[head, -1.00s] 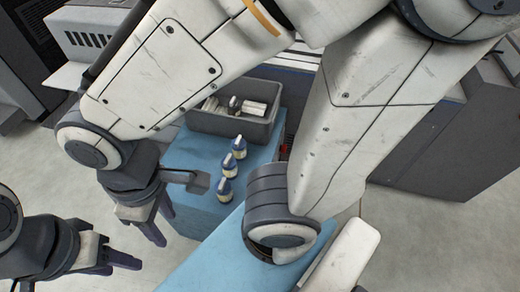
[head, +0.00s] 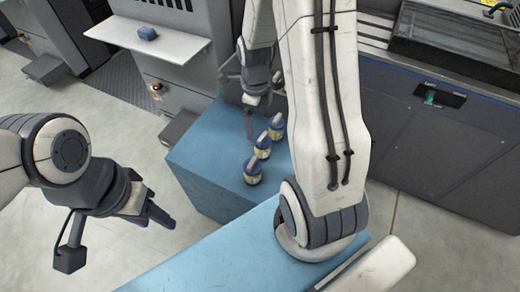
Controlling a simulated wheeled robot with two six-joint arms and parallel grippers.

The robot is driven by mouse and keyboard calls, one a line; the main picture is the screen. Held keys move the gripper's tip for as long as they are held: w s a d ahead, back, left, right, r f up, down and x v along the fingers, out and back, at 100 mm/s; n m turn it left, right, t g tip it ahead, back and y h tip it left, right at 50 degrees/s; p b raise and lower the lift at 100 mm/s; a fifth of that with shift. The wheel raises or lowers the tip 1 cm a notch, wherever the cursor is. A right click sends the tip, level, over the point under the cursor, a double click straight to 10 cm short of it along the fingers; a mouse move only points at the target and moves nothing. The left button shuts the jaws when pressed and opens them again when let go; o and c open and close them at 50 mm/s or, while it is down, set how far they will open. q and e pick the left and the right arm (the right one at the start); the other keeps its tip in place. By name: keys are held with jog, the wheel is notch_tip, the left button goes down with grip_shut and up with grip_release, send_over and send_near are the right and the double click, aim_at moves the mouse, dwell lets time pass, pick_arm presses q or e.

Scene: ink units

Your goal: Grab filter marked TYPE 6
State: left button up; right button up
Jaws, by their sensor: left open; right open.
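My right gripper (head: 262,104) is open, pointing down just beyond and left of the far filter. It looks empty; I cannot tell whether it touches that filter. My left gripper (head: 158,216) is open and empty, over the floor left of the table.
The blue table (head: 205,160) is bare left of the filters. A blue surface (head: 215,255) lies in front. Dark cabinets (head: 445,140) stand right. My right arm hides the table's right side.

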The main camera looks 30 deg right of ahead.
aim_at(263, 141)
jog(key=shift+d+f+m, duration=1.15)
jog(key=shift+f+m, duration=0.05)
jog(key=shift+f, duration=0.05)
notch_tip(263, 141, down, 4)
jog(key=shift+r+b, duration=0.1)
jog(key=shift+b, duration=0.4)
jog(key=shift+s+f+b, duration=0.15)
jog(key=shift+f+b, duration=0.3)
jog(key=shift+f, duration=2.65)
jog(key=c, duration=1.5)
